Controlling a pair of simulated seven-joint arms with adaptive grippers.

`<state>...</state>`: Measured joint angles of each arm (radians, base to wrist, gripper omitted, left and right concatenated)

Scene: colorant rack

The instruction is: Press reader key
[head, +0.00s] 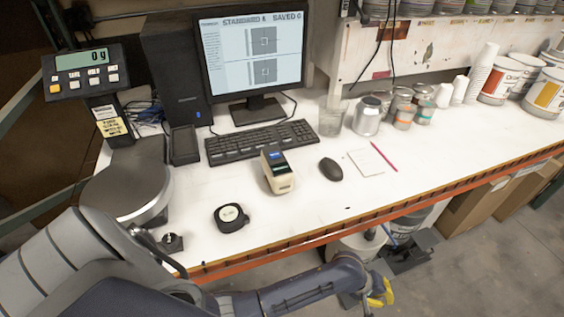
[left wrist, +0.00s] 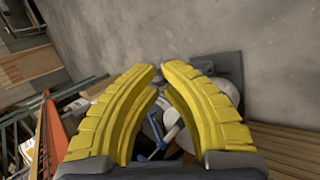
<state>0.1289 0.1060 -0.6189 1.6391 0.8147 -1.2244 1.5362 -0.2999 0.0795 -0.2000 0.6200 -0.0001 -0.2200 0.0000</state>
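The reader (head: 278,174) is a small beige and dark handheld device standing on the white bench in front of the keyboard. It has a small blue screen on top; its key is too small to make out clearly. My left gripper (head: 381,291) has yellow fingers and hangs below and in front of the bench edge, well apart from the reader. In the left wrist view its fingertips (left wrist: 160,66) lie close together with a wider gap nearer the base; nothing is held between them. Whether they touch is unclear. My right gripper is out of view.
A scale (head: 130,187) is at left. The orange bench edge (head: 340,228) lies between my gripper and the benchtop.

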